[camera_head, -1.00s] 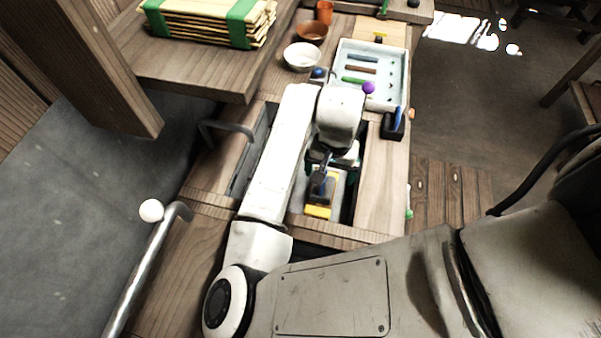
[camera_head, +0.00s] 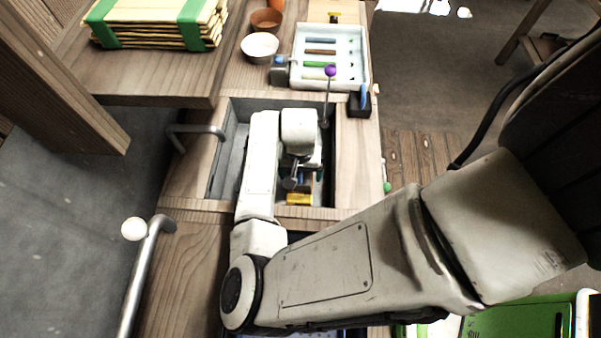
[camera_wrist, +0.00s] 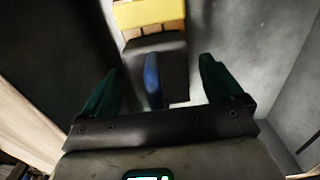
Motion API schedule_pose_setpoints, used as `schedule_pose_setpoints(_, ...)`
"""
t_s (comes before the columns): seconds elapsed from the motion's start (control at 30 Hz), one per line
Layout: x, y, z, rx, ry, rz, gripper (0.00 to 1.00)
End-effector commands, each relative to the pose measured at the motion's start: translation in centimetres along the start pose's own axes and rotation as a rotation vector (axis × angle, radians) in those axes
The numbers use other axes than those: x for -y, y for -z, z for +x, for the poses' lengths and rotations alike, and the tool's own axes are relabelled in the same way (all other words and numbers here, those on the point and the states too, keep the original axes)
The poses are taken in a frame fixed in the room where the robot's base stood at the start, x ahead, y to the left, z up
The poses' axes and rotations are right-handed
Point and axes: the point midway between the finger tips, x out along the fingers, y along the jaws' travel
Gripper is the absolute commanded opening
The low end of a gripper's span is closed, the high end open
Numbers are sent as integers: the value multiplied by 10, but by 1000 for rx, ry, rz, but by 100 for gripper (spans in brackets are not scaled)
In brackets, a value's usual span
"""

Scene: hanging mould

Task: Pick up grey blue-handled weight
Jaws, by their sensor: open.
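The weight (camera_wrist: 174,68) is a dark grey block with a blue handle (camera_wrist: 152,80) in the wrist view. It stands on the grey floor of a recessed compartment, in front of a yellow block (camera_wrist: 150,12). My gripper (camera_wrist: 157,72) is open, with one green finger on each side of the weight. I see no clear contact between fingers and weight. In the head view my gripper (camera_head: 303,180) is down inside the compartment and mostly hides the weight. The yellow block (camera_head: 299,199) shows there just in front of it.
The compartment's wooden rim (camera_head: 352,150) surrounds my gripper closely. A purple-topped rod (camera_head: 327,100) stands at its back right. Behind are a white tray (camera_head: 299,75) with coloured bars and a white bowl (camera_head: 260,46). A wooden shelf (camera_head: 150,82) overhangs at left.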

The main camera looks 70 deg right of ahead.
Motion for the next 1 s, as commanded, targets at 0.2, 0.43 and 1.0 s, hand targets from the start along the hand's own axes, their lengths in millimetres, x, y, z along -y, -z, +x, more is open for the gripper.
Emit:
schedule_pose_setpoints(0.2,0,0,6,-2,0,0,94)
schedule_pose_setpoints(0.43,0,0,6,-1,0,0,81)
schedule_pose_setpoints(1.0,0,0,5,-1,1,0,27)
